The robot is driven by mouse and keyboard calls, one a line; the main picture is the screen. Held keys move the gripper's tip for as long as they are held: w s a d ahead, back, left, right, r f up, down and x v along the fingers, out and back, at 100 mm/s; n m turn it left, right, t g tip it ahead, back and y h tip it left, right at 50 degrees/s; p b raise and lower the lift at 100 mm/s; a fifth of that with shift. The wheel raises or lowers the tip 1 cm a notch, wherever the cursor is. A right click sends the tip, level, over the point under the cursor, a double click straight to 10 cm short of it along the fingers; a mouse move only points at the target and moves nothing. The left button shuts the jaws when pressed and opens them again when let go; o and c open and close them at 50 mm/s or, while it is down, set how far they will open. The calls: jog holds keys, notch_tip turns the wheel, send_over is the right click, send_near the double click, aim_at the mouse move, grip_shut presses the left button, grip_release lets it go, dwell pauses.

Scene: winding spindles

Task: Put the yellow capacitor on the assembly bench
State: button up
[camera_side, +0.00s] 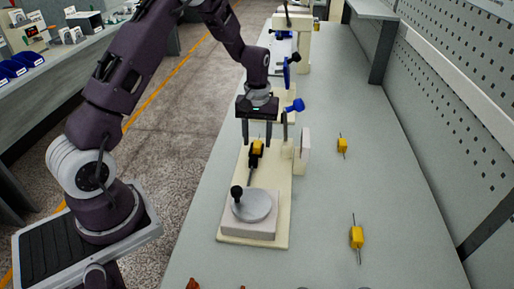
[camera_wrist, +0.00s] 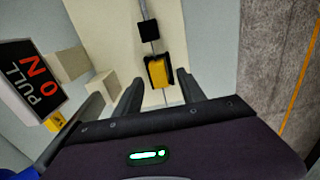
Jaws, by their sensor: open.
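A yellow capacitor (camera_side: 257,146) sits in a dark holder on the cream winding fixture (camera_side: 231,228); it also shows in the wrist view (camera_wrist: 158,74). My gripper (camera_side: 257,137) is over the fixture with its fingers pointing down, open. In the wrist view my fingers (camera_wrist: 160,90) stand apart to either side of the capacitor's near end; I cannot tell if they touch it. Two more yellow capacitors lie on the grey assembly bench (camera_side: 390,190), one at mid right (camera_side: 342,145) and one nearer (camera_side: 356,237), both with wire leads.
The fixture has a grey disc (camera_side: 251,205) with a black knob in front and a blue-knobbed post (camera_side: 294,106) beside my gripper. A sign panel (camera_wrist: 32,82) stands left in the wrist view. More fixtures stand behind. The bench right of the fixture has free room.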

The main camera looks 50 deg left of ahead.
jog(key=shift+f, duration=0.35)
grip_shut()
